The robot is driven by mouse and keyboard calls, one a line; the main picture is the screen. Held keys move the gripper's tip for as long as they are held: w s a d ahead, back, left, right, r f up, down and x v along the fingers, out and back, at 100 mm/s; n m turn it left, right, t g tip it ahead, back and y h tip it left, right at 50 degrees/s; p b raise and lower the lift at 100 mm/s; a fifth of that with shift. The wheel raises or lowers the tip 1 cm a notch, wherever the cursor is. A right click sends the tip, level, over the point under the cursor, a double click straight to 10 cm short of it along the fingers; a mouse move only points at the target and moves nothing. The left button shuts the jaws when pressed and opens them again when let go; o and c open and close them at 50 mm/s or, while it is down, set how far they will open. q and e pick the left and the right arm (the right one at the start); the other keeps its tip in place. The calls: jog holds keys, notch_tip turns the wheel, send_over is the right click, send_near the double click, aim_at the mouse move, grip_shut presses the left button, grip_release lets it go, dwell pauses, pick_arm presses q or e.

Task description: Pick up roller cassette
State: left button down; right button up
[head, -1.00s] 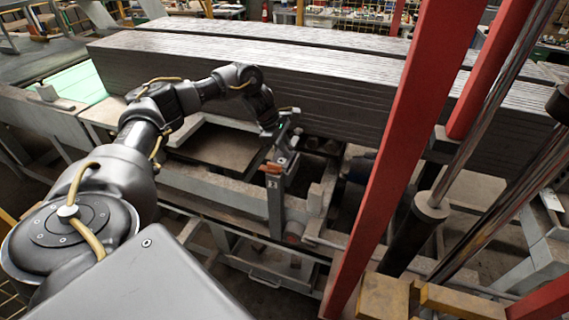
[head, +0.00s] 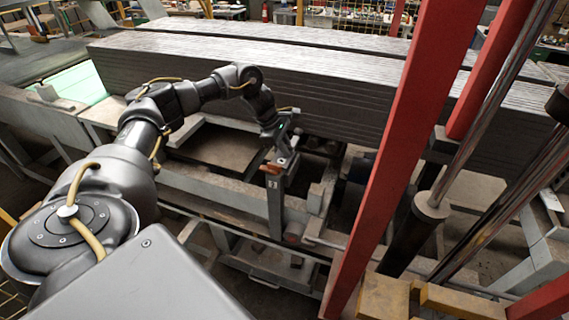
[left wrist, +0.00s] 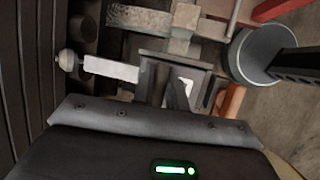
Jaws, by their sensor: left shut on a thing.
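My left gripper (head: 284,155) reaches down beside the front face of the large dark stack. It is shut on what seems to be the roller cassette (head: 275,190), a narrow grey upright part with an orange-brown piece at its top. The cassette sits at the frame's inner edge; I cannot tell whether it is clear of it. In the left wrist view the gripper (left wrist: 168,88) shows dark fingers at a grey part, with the orange-brown piece (left wrist: 232,100) beside it. The cassette's lower end is hard to make out. My right gripper is not in view.
The long dark layered stack (head: 300,85) stands close behind the gripper. A grey frame beam (head: 215,192) runs in front. A red post (head: 395,165) and a dark cylinder (head: 410,235) stand to the right.

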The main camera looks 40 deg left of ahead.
pick_arm(q)
jog(key=shift+a, duration=0.1)
jog(key=shift+w+r+b, duration=0.15)
jog(key=shift+r+b, duration=0.2)
jog(key=shift+r, duration=0.05)
notch_tip(320, 180, up, 7)
jog(key=shift+f+b, duration=0.1)
jog(key=shift+b, duration=1.15)
notch_tip(320, 180, up, 20)
jog(key=p, duration=0.2)
jog(key=shift+p, duration=0.4)
